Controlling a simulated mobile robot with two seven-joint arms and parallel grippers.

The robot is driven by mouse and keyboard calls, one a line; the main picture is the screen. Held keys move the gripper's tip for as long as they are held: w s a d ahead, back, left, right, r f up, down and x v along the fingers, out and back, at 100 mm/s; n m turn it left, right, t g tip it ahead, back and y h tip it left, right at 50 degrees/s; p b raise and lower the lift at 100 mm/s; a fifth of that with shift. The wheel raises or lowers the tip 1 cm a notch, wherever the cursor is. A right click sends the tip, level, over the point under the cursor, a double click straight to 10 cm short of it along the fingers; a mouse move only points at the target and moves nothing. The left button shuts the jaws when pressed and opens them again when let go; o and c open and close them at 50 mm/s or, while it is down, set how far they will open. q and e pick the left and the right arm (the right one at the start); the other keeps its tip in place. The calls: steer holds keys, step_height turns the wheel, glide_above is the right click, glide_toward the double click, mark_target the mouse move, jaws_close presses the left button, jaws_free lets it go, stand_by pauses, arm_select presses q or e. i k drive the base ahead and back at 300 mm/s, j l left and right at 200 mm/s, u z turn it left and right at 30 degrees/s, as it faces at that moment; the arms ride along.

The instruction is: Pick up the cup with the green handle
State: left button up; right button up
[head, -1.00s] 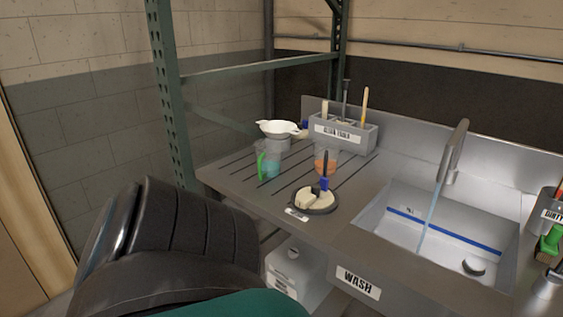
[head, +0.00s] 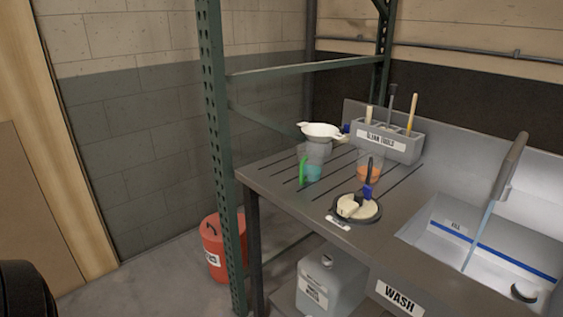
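The cup with the green handle (head: 313,170) stands upright on the left part of the metal drainboard. It is clear with teal liquid inside, and its green handle (head: 302,170) faces left. A second clear cup with orange liquid (head: 369,170) stands to its right. Neither of my grippers shows in the head view. Only a dark part of my own body shows at the lower left corner, well away from the cup.
A white strainer (head: 322,131) sits behind the cup. A dark round dish with a blue-handled brush (head: 358,208) lies in front. The tool holder (head: 388,141) stands behind. The green rack post (head: 222,150) rises left of the counter (head: 290,203). A red bucket (head: 214,247) is on the floor.

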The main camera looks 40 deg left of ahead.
mark_target(311, 154)
steer(key=u, duration=1)
